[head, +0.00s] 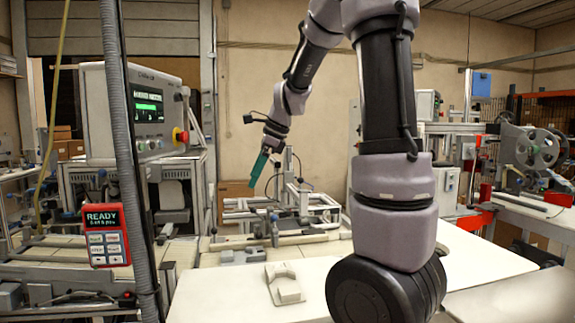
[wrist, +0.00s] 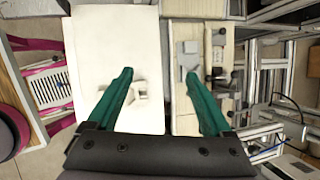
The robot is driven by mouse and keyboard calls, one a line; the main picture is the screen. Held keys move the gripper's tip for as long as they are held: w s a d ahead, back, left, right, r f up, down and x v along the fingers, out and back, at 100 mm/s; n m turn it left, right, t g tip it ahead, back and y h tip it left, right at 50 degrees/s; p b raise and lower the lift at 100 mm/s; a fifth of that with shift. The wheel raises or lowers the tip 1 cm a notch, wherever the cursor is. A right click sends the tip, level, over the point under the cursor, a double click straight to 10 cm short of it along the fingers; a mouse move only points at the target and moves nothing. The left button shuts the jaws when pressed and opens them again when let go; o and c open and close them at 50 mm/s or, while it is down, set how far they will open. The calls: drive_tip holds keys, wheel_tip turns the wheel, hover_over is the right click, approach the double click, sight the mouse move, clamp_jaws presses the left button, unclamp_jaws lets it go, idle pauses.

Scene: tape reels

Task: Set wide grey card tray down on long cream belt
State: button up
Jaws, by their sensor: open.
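My gripper (head: 254,180) hangs above the work surface, its teal fingers pointing down. In the wrist view the fingers (wrist: 158,74) are spread wide with nothing between them. A pale grey notched piece (head: 288,286) lies on the white table top; it also shows in the wrist view (wrist: 138,93), beside the left finger and partly behind it. A low grey block (head: 242,256) sits on the cream strip (head: 210,259) behind the table; this strip is also in the wrist view (wrist: 187,122). I cannot tell for certain which grey piece is the card tray.
The white table top (head: 220,296) is mostly clear. A metal fixture (head: 300,205) stands behind the cream strip. A control box with a green screen (head: 135,110) and a red READY panel (head: 106,235) are at left. A reel machine (head: 535,150) is at right.

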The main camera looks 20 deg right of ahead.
drive_tip(key=s+r+n+t+h, duration=0.1)
drive_tip(key=s+r+n+t, duration=0.1)
drive_tip(key=s+n, duration=0.6)
drive_tip(key=s+r+n+t+h, duration=0.1)
drive_tip(key=s+r+n+t, duration=0.1)
drive_tip(key=s+n, duration=0.7)
drive_tip(key=s+r, duration=0.1)
drive_tip(key=s, duration=0.4)
drive_tip(key=shift+d+r, duration=0.2)
drive_tip(key=shift+r, duration=0.15)
